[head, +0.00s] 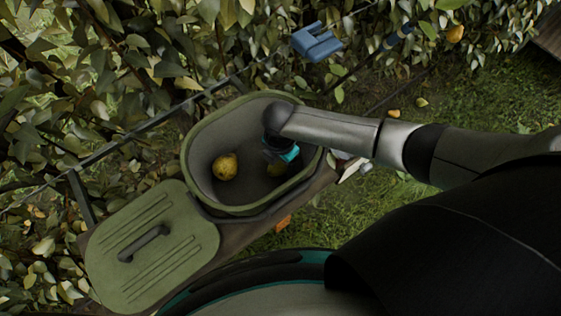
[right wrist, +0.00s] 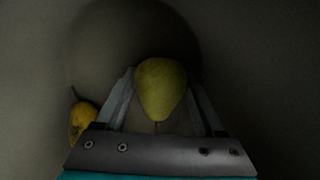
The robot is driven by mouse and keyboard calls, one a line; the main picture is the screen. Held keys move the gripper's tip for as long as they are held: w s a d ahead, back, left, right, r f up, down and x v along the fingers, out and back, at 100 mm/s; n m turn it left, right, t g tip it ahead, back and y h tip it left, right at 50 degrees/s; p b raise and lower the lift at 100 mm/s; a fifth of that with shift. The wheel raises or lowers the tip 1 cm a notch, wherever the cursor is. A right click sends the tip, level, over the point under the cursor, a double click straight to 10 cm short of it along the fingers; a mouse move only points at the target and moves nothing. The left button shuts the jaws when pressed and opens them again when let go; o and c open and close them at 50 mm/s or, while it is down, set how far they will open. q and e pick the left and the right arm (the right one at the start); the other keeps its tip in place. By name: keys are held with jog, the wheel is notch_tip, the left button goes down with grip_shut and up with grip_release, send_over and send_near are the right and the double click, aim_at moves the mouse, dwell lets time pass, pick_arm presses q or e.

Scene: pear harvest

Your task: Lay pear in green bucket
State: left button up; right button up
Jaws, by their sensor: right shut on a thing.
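The green bucket (head: 203,140) is an open oval tub in the head view. One yellow pear (head: 225,167) lies inside it on the left; a yellow pear with a stem also shows at the left in the right wrist view (right wrist: 82,120). My right gripper (head: 281,163) reaches down inside the bucket. It is shut on a greenish-yellow pear (right wrist: 160,88), which shows between its two fingers; in the head view the gripper mostly hides this pear (head: 276,171). I cannot tell whether the held pear touches the bottom. My left gripper is not in view.
The green lid (head: 150,245) with a dark handle lies beside the bucket on a wooden board. A blue clip-like object (head: 317,42) hangs on the wire by the leafy hedge. Several fruits lie on the grass. My arm spans the bucket's right rim.

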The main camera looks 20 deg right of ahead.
jog(key=shift+f, duration=0.35)
dwell(0.6)
jog(key=o, duration=1.5)
jog(key=shift+c, duration=0.2)
notch_tip(320, 180, up, 15)
jog(key=p, duration=0.3)
jog(key=shift+r, duration=0.15)
